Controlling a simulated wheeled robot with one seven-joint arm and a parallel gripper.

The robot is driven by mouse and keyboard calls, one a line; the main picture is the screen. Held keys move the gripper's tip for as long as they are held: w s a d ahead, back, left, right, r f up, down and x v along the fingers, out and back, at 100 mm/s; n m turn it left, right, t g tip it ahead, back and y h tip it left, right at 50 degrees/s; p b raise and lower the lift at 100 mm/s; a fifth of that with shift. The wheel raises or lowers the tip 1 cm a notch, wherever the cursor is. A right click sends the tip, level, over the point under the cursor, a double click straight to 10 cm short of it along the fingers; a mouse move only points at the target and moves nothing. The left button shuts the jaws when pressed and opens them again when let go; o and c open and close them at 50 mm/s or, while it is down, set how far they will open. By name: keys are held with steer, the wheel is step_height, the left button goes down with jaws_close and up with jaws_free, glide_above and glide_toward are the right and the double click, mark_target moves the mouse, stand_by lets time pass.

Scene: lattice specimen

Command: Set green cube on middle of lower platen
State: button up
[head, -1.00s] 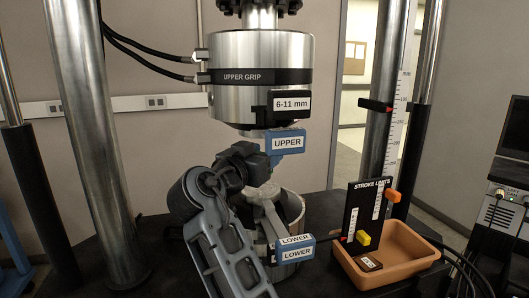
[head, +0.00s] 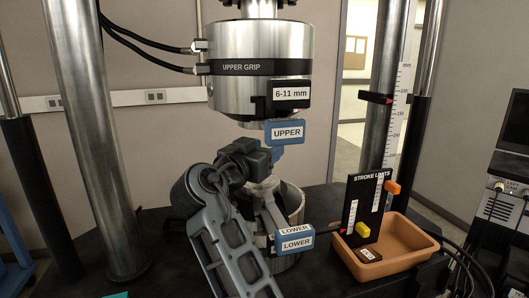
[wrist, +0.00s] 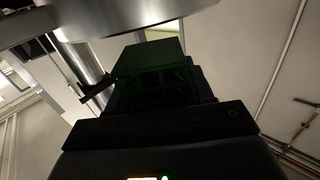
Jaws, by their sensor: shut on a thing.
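The green cube (wrist: 148,58) shows dark in the wrist view, held at the end of my gripper (wrist: 155,90), which is shut on it. In the head view my gripper (head: 258,158) is between the upper grip (head: 258,45) and the lower grip (head: 293,207). The cube is hidden there behind my gripper and arm. The lower grip's top, where the lower platen would be, is largely covered by my arm, so I cannot tell the cube's exact place over it.
A round metal underside (wrist: 110,15) is close above the cube in the wrist view. Blue UPPER (head: 285,132) and LOWER (head: 296,240) blocks stick out toward me. Steel columns (head: 105,150) flank the grips. A tan tray (head: 385,262) with a stroke limits board (head: 362,205) stands at right.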

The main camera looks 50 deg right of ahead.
steer(key=o, duration=1)
steer(key=shift+f, duration=0.85)
steer(key=shift+d+r+p, duration=0.1)
steer(key=shift+r+p, duration=0.7)
steer(key=shift+p, duration=0.15)
steer(key=a+b, duration=0.1)
steer(key=a, duration=0.3)
steer(key=s+a+b, duration=0.1)
steer(key=a, duration=0.3)
steer(key=s+a+b, duration=0.1)
steer(key=a+b, duration=0.1)
steer(key=a, duration=0.2)
steer(key=shift+s+r, duration=0.1)
steer(key=shift+r, duration=0.1)
